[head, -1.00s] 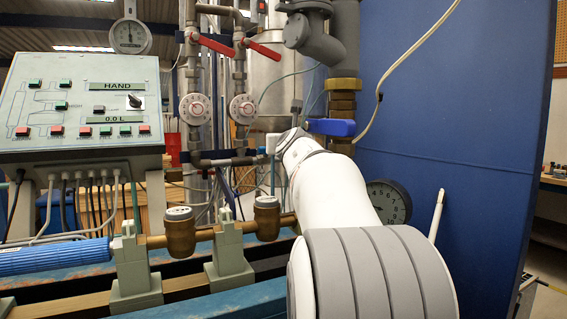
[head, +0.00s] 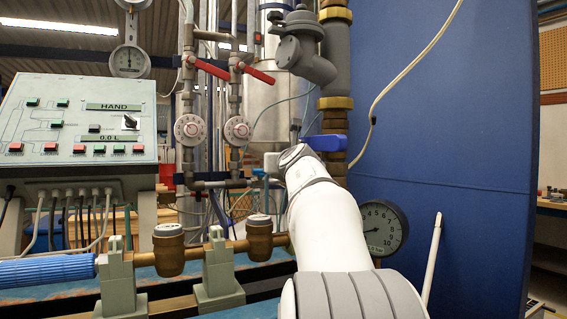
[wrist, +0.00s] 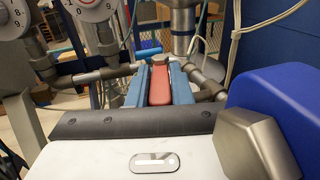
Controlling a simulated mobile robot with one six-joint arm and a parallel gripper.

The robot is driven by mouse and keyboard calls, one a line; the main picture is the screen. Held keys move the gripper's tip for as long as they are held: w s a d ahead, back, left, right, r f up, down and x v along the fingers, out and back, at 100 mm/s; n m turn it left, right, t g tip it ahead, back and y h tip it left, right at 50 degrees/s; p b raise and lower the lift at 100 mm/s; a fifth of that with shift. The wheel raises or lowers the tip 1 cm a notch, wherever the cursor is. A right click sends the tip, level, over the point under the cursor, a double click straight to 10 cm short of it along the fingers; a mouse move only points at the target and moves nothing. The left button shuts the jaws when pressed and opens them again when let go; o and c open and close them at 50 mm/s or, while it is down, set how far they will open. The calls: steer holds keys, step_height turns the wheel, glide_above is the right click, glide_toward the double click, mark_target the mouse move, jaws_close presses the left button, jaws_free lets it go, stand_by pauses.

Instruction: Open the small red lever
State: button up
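The small red lever (wrist: 160,82) is in the wrist view, lying between the two light-blue fingers of my gripper (wrist: 160,85). The fingers flank it closely on both sides, with no clear gap showing. Its pivot end is near a grey pipe junction. In the head view my gripper (head: 269,168) is small, beside the lower pipe left of my wrist, and the small lever is not discernible there. Two longer red levers sit higher on the vertical pipes, a left one (head: 211,69) and a right one (head: 258,74).
A blue valve handle (head: 325,143) is close to my wrist and looms at right in the wrist view (wrist: 280,115). Round dials (head: 190,130), a pressure gauge (head: 381,228), a control panel (head: 78,125) and brass meters (head: 169,250) surround the arm. A blue wall (head: 445,150) stands at right.

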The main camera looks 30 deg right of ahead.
steer(key=o, duration=0.4)
steer(key=shift+s, duration=0.1)
steer(key=v, duration=0.7)
steer(key=shift+s+a, duration=0.2)
steer(key=shift+s, duration=0.15)
steer(key=shift+c, duration=0.5)
